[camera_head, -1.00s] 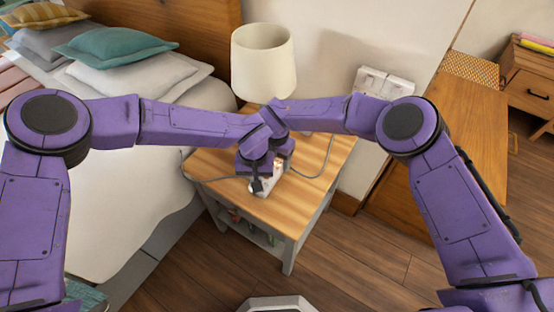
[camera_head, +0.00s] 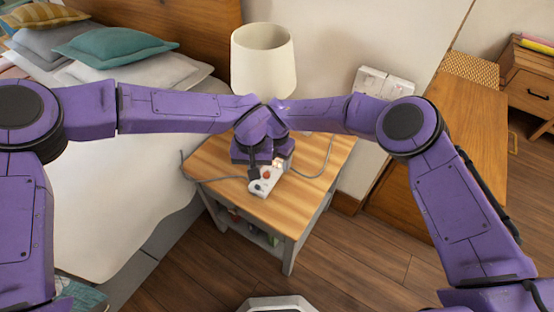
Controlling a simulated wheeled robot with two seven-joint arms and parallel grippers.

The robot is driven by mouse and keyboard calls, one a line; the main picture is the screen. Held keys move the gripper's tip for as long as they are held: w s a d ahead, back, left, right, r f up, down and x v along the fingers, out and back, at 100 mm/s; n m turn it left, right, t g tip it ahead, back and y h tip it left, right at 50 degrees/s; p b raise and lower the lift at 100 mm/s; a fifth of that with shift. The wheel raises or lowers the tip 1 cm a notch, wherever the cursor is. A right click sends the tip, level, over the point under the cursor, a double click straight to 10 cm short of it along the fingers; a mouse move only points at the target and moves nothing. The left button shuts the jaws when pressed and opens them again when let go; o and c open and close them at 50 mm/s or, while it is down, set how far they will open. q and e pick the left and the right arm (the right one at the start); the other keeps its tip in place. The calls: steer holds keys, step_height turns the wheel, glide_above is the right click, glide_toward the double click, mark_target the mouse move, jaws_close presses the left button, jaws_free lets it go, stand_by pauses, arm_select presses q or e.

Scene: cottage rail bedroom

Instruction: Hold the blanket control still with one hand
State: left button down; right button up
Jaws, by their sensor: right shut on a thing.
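The blanket control (camera_head: 265,181) is a small white box with a red-orange button and a small lit spot near its back end. It lies on the wooden top of the bedside table (camera_head: 295,205). My right gripper (camera_head: 254,172) points down at it, its dark finger shut on the control's left side. The purple wrist above covers the area behind the control. My left arm reaches in from the left and ends beside the right wrist. Its fingers cannot be made out there.
A cream lamp (camera_head: 263,62) stands at the back of the table. The bed (camera_head: 130,190) is at the left, a wall socket (camera_head: 384,82) behind right. The table's front top is clear.

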arm_select(q)
steer(key=shift+r, duration=0.2)
arm_select(e)
steer(key=o, duration=1.2)
